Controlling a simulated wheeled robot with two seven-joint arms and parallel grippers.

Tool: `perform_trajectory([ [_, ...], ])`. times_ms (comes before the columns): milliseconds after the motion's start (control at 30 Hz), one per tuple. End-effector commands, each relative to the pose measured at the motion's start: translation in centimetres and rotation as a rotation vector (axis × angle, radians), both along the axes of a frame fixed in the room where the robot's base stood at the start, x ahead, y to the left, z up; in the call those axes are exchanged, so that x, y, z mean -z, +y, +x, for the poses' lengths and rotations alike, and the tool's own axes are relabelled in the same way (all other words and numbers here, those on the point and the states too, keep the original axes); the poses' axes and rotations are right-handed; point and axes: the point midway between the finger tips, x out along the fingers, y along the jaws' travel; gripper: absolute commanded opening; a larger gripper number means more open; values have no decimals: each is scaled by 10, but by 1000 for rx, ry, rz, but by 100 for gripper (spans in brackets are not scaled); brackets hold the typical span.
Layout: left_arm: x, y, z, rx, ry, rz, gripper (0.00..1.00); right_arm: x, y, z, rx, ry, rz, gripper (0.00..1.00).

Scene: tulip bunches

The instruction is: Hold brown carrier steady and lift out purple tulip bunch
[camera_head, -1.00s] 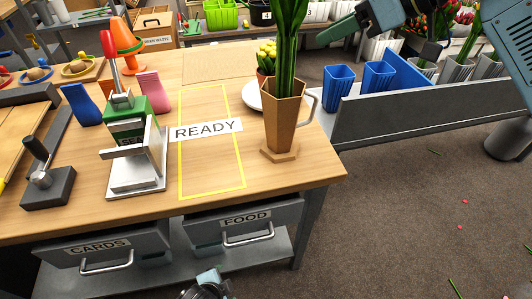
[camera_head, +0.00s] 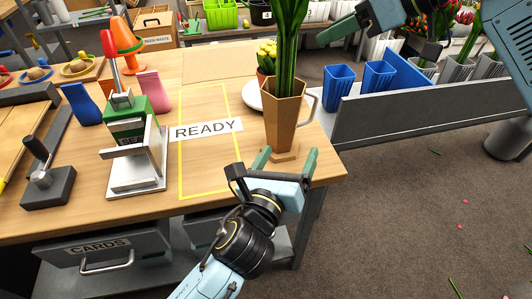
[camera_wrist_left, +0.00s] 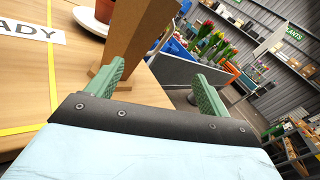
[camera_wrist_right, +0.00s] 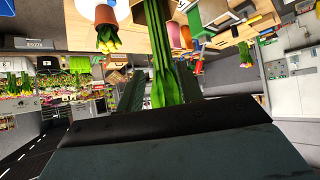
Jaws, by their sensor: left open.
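The brown carrier (camera_head: 284,112), a faceted pot with a pale handle, stands upright near the table's right corner. Green tulip stems (camera_head: 289,45) rise from it; their blossoms are out of frame, so I cannot see their colour. My left gripper (camera_head: 286,160) is open in front of the carrier's foot, empty. In the left wrist view the carrier (camera_wrist_left: 137,38) stands beyond the left finger. My right gripper (camera_wrist_right: 159,70) looks open, to the right of the stems in the head view. In the right wrist view the stems (camera_wrist_right: 158,25) show between its fingers; contact is unclear.
A yellow-outlined area with a READY label (camera_head: 206,129) lies left of the carrier. A white plate (camera_head: 253,96) and a small pot of yellow tulips (camera_head: 265,55) stand behind it. A press (camera_head: 138,150) stands further left. Blue buckets (camera_head: 338,88) stand right of the table.

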Motion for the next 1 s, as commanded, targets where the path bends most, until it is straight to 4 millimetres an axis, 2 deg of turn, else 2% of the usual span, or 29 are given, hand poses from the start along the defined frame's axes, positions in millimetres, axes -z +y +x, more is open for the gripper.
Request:
perform_trajectory([
  [33, -4, 8, 3, -18, -46, 85, 80, 0, 0, 0, 0, 0, 0, 36],
  [133, 5, 26, 10, -62, -89, 257, 80, 0, 0, 0, 0, 0, 0, 36],
  [333, 9, 40, 18, -98, -127, 402, 80, 0, 0, 0, 0, 0, 0, 36],
  [467, 9, 38, 31, -100, -130, 410, 80, 0, 0, 0, 0, 0, 0, 36],
  [1000, 10, 16, 127, -97, -125, 405, 80, 0, 0, 0, 0, 0, 0, 36],
])
